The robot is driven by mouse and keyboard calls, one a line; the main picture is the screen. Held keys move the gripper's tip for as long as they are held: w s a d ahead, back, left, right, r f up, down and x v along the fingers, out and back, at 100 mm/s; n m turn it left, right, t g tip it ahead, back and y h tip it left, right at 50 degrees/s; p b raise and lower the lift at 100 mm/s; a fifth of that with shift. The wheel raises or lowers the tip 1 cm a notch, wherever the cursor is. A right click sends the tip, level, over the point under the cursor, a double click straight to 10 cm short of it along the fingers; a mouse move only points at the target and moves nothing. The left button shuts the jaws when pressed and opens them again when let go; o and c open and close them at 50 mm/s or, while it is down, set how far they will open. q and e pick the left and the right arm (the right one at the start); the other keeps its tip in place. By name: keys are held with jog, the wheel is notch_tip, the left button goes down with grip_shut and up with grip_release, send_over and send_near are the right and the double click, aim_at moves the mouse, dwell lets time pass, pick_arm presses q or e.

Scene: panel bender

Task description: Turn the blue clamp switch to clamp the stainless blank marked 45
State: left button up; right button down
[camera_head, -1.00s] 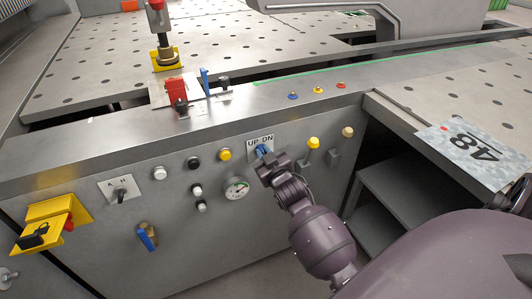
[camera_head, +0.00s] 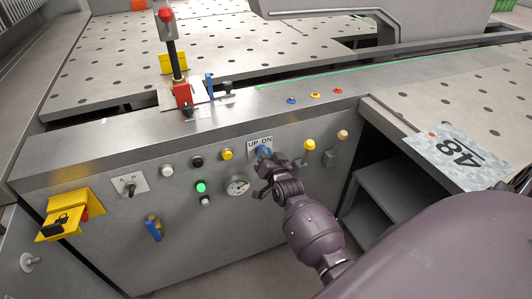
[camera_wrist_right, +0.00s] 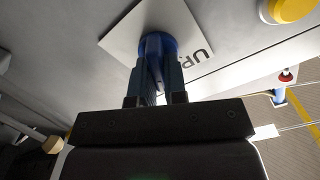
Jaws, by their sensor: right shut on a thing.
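The blue clamp switch (camera_head: 262,150) is on the front panel, on a plate lettered UP and ON. My right gripper (camera_head: 264,160) is shut on its handle. In the right wrist view the blue switch (camera_wrist_right: 157,46) shows between the two dark fingers (camera_wrist_right: 155,85). A clamp rod (camera_head: 176,58) with a red top reaches down to a red block (camera_head: 183,94) at the table's front edge. A pale plate (camera_head: 203,108) lies by that block; I read no number on it. My left gripper is out of view.
A yellow box (camera_head: 70,215) juts out at the left. An open shelf (camera_head: 390,190) is under the right table.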

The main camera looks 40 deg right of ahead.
jog(key=shift+f+m, duration=0.1)
jog(key=shift+m, duration=0.3)
jog(key=c, duration=1.2)
grip_release()
jog(key=shift+o, duration=0.2)
jog(key=shift+s, duration=0.1)
jog(key=p+v, duration=0.1)
jog(key=v, duration=0.9)
jog(key=shift+s, duration=0.35)
